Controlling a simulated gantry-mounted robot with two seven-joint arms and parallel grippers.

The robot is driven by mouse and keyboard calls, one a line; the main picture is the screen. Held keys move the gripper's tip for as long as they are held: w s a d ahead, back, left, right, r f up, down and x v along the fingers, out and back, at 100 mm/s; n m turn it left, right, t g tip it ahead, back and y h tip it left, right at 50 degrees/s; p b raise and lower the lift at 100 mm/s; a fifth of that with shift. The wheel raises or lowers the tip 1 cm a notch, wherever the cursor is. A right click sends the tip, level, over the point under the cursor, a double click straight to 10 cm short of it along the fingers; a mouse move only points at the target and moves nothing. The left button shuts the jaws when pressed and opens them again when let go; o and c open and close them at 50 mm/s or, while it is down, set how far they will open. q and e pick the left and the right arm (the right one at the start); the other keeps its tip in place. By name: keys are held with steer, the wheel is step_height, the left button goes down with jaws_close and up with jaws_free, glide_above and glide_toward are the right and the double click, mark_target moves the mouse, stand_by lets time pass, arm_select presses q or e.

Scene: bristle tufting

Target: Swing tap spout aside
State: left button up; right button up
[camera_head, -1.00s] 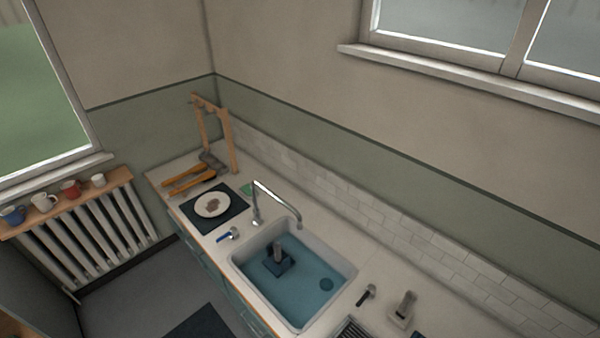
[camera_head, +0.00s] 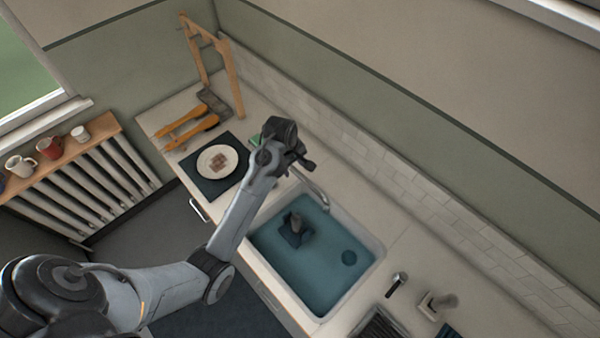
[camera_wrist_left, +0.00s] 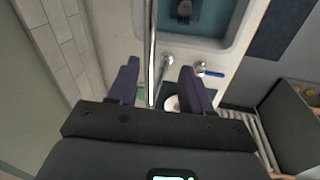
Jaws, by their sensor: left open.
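The chrome tap spout (camera_head: 314,189) reaches over the sink in the head view; my left gripper and forearm hide the tap's base there. My left gripper (camera_head: 304,158) is above the tap. In the left wrist view, the spout (camera_wrist_left: 151,35) runs down the picture between the two dark, spread fingers of my left gripper (camera_wrist_left: 158,75). It shows gaps on both sides, and I see no grip on it. The tap's base (camera_wrist_left: 167,61) and a blue-tipped lever (camera_wrist_left: 207,71) show beyond the fingers. My right gripper is not in view.
The sink (camera_head: 374,262) holds water and a dark block-like object (camera_head: 294,232). A plate (camera_head: 217,161) lies on a dark mat left of my forearm. A tiled wall (camera_head: 345,140) borders the counter.

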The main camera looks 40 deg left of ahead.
mark_target(300, 175)
arm_select(q)
steer(key=shift+n, duration=0.7)
steer(key=x, duration=0.3)
steer(key=w+p+x, duration=0.1)
steer(key=x, duration=0.3)
steer(key=p+x, duration=0.1)
steer(key=x, duration=0.2)
steer(key=shift+w, duration=0.35)
jaws_close()
